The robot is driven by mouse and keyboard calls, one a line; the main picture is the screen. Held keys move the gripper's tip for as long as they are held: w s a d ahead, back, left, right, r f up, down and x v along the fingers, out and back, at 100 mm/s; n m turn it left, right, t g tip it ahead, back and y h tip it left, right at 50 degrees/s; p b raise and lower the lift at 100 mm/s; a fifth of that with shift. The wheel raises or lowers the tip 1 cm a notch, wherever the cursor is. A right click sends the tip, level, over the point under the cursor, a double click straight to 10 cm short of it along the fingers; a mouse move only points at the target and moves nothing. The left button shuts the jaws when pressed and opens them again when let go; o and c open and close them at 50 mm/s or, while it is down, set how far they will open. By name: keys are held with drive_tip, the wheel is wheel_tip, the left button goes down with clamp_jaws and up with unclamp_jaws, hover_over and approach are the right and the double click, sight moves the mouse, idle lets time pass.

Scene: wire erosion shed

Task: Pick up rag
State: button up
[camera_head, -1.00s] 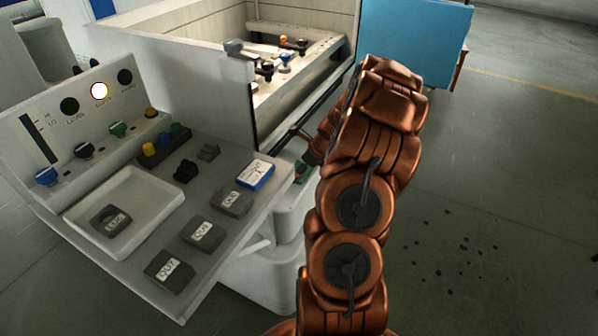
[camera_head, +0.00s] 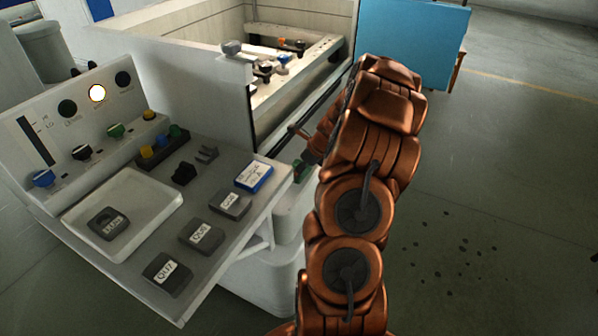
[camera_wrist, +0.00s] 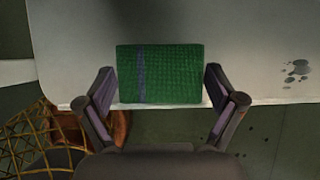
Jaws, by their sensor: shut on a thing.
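The rag (camera_wrist: 172,72) is a green, woven-looking rectangle with a purple stripe, seen in the wrist view. It sits between the two fingers of my gripper (camera_wrist: 160,84), which is shut on it, one finger at each side. A pale surface with a straight near edge lies behind the rag; I cannot tell whether the rag still touches it. In the head view a small green part of the rag (camera_head: 300,170) shows left of my arm. Most of my gripper is hidden there by the arm.
A control panel (camera_head: 95,110) with knobs and a shelf with grey labelled blocks (camera_head: 201,236), a blue-and-white box (camera_head: 254,177) and a white tray (camera_head: 153,192) stands left. The open machine tank (camera_head: 190,75) is behind. A blue panel (camera_head: 413,40) stands behind my arm.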

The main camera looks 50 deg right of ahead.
drive_tip(key=shift+r, duration=0.5)
drive_tip(key=shift+s+a+r, duration=0.15)
drive_tip(key=shift+s+r, duration=0.1)
drive_tip(key=shift+r, duration=0.5)
drive_tip(key=s+a+b, duration=0.1)
drive_tip(key=s+a, duration=0.2)
drive_tip(key=s, duration=0.3)
drive_tip(key=s+a+r+b, duration=0.1)
drive_tip(key=s+a, duration=0.3)
drive_tip(key=s, duration=0.3)
drive_tip(key=shift+s+a+r+b, duration=0.2)
drive_tip(key=shift+s+a+b, duration=0.05)
drive_tip(key=shift+b, duration=0.1)
drive_tip(key=o, duration=0.5)
drive_tip(key=c, duration=0.5)
